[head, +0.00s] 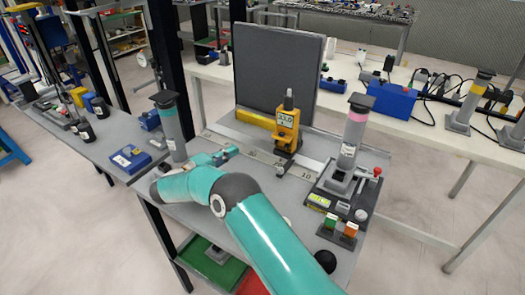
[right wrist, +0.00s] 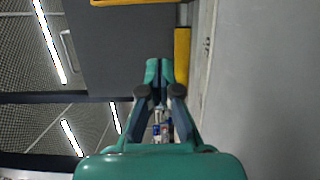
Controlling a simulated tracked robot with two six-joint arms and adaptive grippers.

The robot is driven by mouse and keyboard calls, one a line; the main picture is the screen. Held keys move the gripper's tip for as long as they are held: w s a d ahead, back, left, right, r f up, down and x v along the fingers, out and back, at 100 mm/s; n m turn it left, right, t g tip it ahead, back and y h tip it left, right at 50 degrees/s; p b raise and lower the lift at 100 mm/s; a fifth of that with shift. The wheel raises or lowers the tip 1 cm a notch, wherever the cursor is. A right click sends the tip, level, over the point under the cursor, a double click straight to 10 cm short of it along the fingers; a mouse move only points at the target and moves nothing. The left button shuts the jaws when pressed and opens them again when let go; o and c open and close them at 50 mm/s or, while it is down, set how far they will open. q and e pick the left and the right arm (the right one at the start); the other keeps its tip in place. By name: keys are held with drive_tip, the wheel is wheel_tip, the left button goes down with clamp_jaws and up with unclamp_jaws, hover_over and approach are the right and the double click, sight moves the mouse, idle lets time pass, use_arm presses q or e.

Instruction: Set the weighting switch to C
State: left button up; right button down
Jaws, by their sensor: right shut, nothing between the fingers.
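A yellow handheld meter (head: 287,130) with a small lit display stands upright on the grey bench, in front of a dark foam panel (head: 278,72). The display seems to read about 33.0; its weighting switch is too small to make out. My right gripper (head: 230,151) is at the end of the teal arm, low over the bench and left of the meter, apart from it. In the right wrist view the two fingers (right wrist: 158,68) are together with nothing between them. My left gripper is not in view.
A grey column with a black top (head: 172,130) stands just left of my right gripper. A pink-banded column on a control box (head: 325,198) with a red-knobbed lever stands right of the meter. Orange and green buttons (head: 340,229) sit at the front. A marked rail (head: 255,156) runs along the bench.

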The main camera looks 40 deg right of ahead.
sight(276, 142)
drive_tip(key=d+p, duration=0.2)
drive_tip(key=d, duration=0.8)
drive_tip(key=shift+d+f, duration=0.1)
drive_tip(key=shift+f, duration=0.05)
drive_tip(key=shift+s+d+p, duration=0.15)
drive_tip(key=shift+s+p, duration=0.1)
drive_tip(key=shift+s, duration=0.4)
drive_tip(key=shift+s+d+p, duration=0.15)
drive_tip(key=shift+s+p, duration=0.1)
drive_tip(key=shift+s, duration=0.35)
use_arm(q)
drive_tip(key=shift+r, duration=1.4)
use_arm(e)
drive_tip(key=shift+s+d+f, duration=0.1)
drive_tip(key=shift+s+d, duration=0.05)
drive_tip(key=shift+s, duration=0.4)
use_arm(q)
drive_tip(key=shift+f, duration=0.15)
